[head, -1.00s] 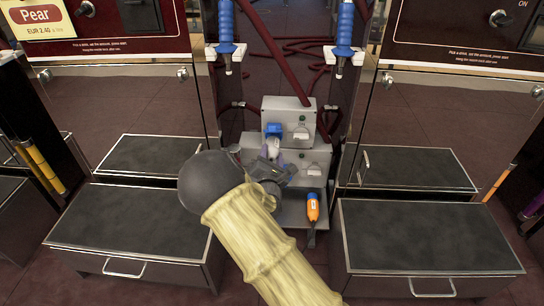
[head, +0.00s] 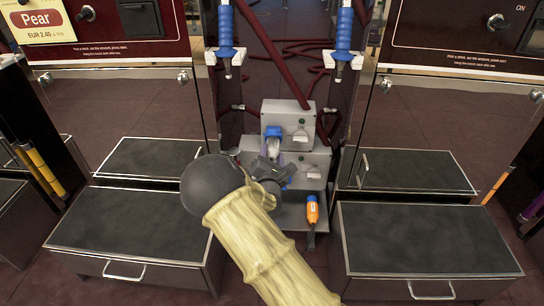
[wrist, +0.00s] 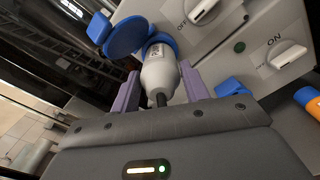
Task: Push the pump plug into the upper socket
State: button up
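The pump plug (wrist: 158,76) is white with a blue front end and dark cable at its rear. My gripper (wrist: 160,82) has its two purple fingers on either side of the plug, and they appear to hold it. In the head view my gripper (head: 271,160) is just below the upper socket (head: 273,131), which is blue, on the upper grey box. In the wrist view the socket's round blue lid (wrist: 125,37) stands open beside the plug's front. The plug's front meets the socket area; how deep it sits is hidden.
A rotary switch (wrist: 202,10) marked OFF is beside the upper socket. The lower grey box (head: 313,165) has another switch (wrist: 287,54) marked ON and a blue lid (wrist: 232,87). An orange plug (head: 312,209) stands on the shelf below. Dark red hoses (head: 285,65) hang behind.

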jog(key=o, duration=0.4)
jog(key=s+p, duration=0.6)
jog(key=s, duration=1.1)
jog(key=shift+s+a+p, duration=0.25)
jog(key=shift+a+p, duration=0.05)
jog(key=shift+p, duration=0.05)
jog(key=shift+w, duration=0.1)
